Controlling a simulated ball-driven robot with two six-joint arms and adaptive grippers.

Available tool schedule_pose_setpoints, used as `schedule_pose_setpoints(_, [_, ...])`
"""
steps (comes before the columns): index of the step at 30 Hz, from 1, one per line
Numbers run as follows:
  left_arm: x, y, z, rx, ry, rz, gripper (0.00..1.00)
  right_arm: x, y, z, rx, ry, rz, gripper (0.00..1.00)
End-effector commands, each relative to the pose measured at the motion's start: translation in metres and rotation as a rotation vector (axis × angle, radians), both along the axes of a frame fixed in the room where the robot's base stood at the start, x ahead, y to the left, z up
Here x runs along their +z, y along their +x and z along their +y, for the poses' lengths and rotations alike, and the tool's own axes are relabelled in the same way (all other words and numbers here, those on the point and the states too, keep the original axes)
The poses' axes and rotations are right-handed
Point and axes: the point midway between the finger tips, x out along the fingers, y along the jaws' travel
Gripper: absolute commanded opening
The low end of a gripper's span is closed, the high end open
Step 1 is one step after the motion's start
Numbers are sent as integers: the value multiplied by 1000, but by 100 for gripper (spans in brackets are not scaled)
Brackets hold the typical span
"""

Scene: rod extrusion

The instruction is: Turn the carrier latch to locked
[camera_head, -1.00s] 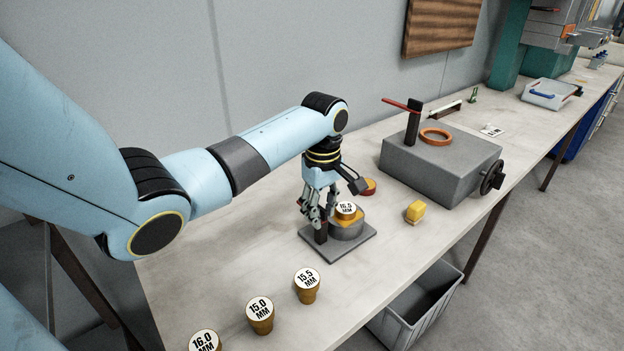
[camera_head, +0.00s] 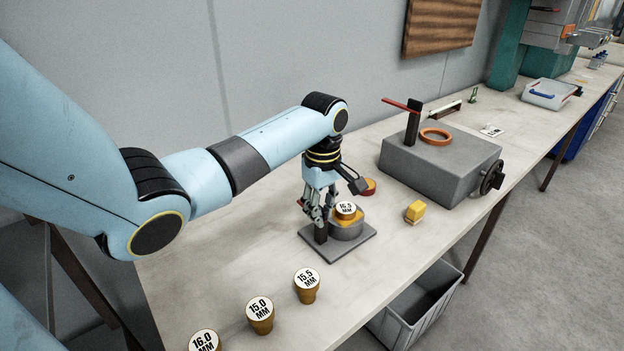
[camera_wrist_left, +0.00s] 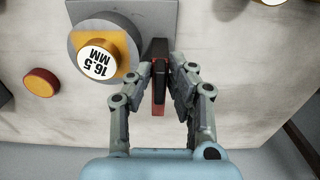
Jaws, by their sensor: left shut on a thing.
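The carrier (camera_head: 365,250) is a grey square plate with a round grey seat on the bench. A brass die marked 16.5 MM (camera_head: 346,210) sits in the seat, label up; it also shows in the left wrist view (camera_wrist_left: 97,64). The carrier latch (camera_wrist_left: 157,70) is a dark upright piece with a red part, at the plate's edge beside the die. My left gripper (camera_head: 318,222) points down over the latch and is shut on it, one finger on each side in the left wrist view. The fingers hide part of the latch. My right gripper is not in view.
Brass dies marked 15.5 (camera_head: 307,284), 15.0 (camera_head: 260,314) and 16.0 (camera_head: 205,341) stand along the front. A grey block (camera_head: 440,165) with a red lever and an orange ring is behind right. A yellow block (camera_head: 415,211) lies near the bench edge, above a grey bin (camera_head: 420,310).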

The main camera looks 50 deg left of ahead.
Motion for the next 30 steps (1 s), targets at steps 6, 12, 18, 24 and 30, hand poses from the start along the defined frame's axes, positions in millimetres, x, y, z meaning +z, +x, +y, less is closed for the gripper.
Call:
schedule_pose_setpoints(6, [0,0,0,0,0,0,0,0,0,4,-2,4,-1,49])
schedule_pose_setpoints(12, [0,0,0,-2,1,0,0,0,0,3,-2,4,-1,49])
schedule_pose_setpoints(18, [3,0,0,-85,0,0,0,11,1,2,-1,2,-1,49])
schedule_pose_setpoints(24, [1,0,0,-169,0,-1,0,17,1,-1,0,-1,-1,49])
schedule_pose_setpoints(30, [0,0,0,-176,1,-1,0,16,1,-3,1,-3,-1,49])
